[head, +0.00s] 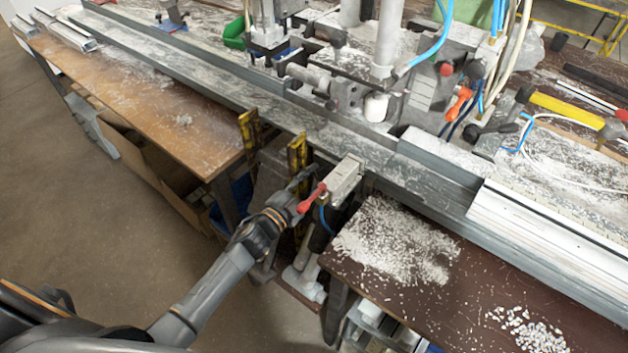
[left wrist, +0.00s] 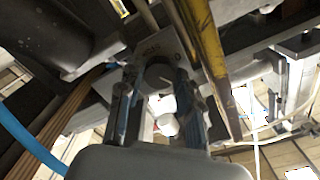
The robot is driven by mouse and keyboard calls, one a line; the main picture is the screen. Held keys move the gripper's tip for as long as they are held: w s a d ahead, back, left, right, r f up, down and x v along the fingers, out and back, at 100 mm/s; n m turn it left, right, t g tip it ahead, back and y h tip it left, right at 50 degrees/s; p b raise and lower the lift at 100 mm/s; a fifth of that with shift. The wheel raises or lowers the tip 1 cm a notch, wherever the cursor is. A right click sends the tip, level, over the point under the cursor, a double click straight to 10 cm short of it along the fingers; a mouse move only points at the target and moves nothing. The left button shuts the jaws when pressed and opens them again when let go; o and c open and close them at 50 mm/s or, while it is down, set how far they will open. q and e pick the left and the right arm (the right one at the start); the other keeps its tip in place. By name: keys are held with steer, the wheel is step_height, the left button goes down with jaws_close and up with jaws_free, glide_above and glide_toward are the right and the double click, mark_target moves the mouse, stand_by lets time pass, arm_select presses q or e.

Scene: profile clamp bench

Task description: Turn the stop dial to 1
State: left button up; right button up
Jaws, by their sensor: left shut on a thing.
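The stop dial (left wrist: 158,74) shows in the left wrist view as a dark round knob in front of a pale plate (left wrist: 166,47). The plate carries small dark markings, including a 0 at right; the others are too small to read surely, and I cannot tell which mark the dial points to. My left gripper (left wrist: 157,88) has one finger on each side of the knob and is shut on it. In the head view my left gripper (head: 300,184) is beside a red-handled lever (head: 311,198), below the long rail; the dial is hidden there. My right gripper is not in view.
A grey clamp block (head: 345,178) stands right of my gripper. Yellow-black posts (head: 297,155) stand close behind it. The long metal rail (head: 215,92) crosses above. A dark bench with white chips (head: 395,240) lies right, a brown bench (head: 150,110) left. Open floor (head: 110,230) lies at left.

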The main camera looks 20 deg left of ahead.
arm_select(q)
steer(key=shift+m, duration=0.3)
stand_by(0.4)
steer(key=o, duration=0.9)
steer(key=v, duration=1.2)
steer(key=shift+f, duration=0.1)
